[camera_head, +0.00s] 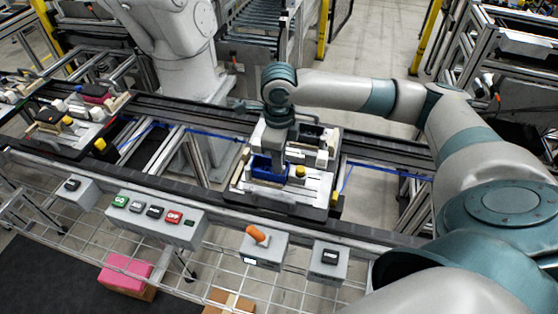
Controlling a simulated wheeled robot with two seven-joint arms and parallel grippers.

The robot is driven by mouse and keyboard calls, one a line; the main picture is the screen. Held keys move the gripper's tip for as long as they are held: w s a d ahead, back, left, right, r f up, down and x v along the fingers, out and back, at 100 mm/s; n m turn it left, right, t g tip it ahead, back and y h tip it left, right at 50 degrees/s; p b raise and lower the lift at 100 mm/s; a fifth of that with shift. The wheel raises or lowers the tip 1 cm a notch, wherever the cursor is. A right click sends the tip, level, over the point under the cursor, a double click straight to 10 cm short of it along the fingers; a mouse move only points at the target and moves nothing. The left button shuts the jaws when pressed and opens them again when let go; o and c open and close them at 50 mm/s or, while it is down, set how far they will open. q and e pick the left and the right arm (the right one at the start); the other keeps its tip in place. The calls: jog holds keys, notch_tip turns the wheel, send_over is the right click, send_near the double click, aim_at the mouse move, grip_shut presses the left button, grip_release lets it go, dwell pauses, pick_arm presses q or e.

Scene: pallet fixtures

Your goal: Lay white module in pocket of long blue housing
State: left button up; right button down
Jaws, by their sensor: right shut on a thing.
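The long blue housing (267,170) lies on a pallet fixture (283,196) near the middle of the camera_head view. My right arm reaches in from the right. Its gripper (273,153) points down over the blue housing, shut on what seems to be the white module. The module is too small and too covered by the gripper to make out clearly. Whether it touches the pocket cannot be told. My left gripper is not in view.
The pallet also carries a yellow knob (300,171) and white blocks, close beside the gripper. A second loaded pallet (72,125) stands at left on the conveyor. In front are a button box (155,216) and an orange-handled switch (257,235). A grey robot (170,50) stands behind.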

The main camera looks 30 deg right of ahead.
jog(key=shift+f, duration=0.2)
dwell(0.3)
jog(key=c, duration=2.1)
grip_release()
jog(key=shift+r, duration=0.15)
jog(key=shift+r+p, duration=1.15)
jog(key=shift+p, duration=0.25)
jog(key=o, duration=0.6)
jog(key=shift+c, duration=0.2)
